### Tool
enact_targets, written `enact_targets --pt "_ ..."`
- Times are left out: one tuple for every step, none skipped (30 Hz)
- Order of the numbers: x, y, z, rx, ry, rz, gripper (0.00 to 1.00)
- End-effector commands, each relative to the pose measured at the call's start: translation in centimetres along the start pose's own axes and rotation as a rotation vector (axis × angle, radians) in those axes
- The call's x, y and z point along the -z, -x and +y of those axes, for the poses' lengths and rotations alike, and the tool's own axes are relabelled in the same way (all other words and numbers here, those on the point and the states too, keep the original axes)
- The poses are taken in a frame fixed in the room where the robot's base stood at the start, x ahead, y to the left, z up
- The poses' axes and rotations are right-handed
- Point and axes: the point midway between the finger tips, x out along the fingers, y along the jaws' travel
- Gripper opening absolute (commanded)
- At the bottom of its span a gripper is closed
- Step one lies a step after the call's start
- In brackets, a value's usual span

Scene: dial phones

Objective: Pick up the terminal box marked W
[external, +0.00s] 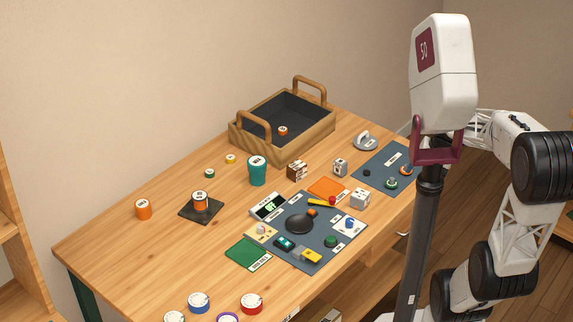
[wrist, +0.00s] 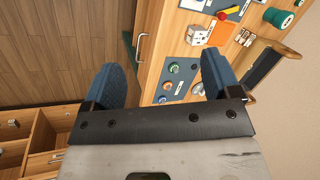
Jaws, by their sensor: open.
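Small box-shaped things stand on the table, and I cannot read a W on any of them. A white box (external: 360,198) with dark markings stands at the right edge of the dark blue mat; a white box (wrist: 197,35) also shows in the wrist view. A smaller pale box (external: 340,167) stands behind it, and a brown and white box (external: 297,170) is to the left near the wooden tray. My gripper (wrist: 165,78) is open and empty, its two blue fingers wide apart, above the table's edge. I cannot make out its fingers in the external view.
A wooden tray (external: 238,142) with handles holds an orange-topped piece. A teal cup (external: 257,171), an orange can (external: 143,209) and a green card (external: 248,252) are on the table. Several round dials lie at the front. The table's left part is mostly clear.

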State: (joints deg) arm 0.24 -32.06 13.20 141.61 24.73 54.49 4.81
Motion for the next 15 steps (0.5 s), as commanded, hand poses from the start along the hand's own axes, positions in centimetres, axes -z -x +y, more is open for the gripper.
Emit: enact_targets --pt "0.2 -1.1 -0.5 0.038 -0.052 -0.03 0.83" --pt "0.4 -1.6 -0.9 0.063 -0.085 -0.045 0.83" --pt "0.5 -2.4 -1.4 0.095 -0.13 -0.067 0.83" --pt "0.7 -2.9 -1.8 0.118 -0.163 -0.083 0.83" --pt "0.8 -3.5 -2.1 0.142 -0.196 -0.099 0.83" --pt "1.0 -4.1 -2.6 0.173 -0.242 -0.118 0.83" --pt "1.2 -4.7 -2.9 0.195 -0.277 -0.134 0.83" --pt "1.4 -5.2 -3.3 0.217 -0.312 -0.149 0.83" --pt "1.7 -5.8 -3.7 0.247 -0.359 -0.168 0.83" --pt "1.9 -6.3 -4.0 0.269 -0.393 -0.182 0.83" --pt "2.1 -6.8 -4.3 0.29 -0.429 -0.197 0.83" --pt "2.5 -7.5 -4.7 0.318 -0.479 -0.216 0.83" --pt "2.7 -8.0 -5.0 0.339 -0.515 -0.229 0.83" --pt "3.0 -8.5 -5.2 0.359 -0.551 -0.242 0.83" --pt "3.4 -9.1 -5.5 0.386 -0.6 -0.259 0.83"
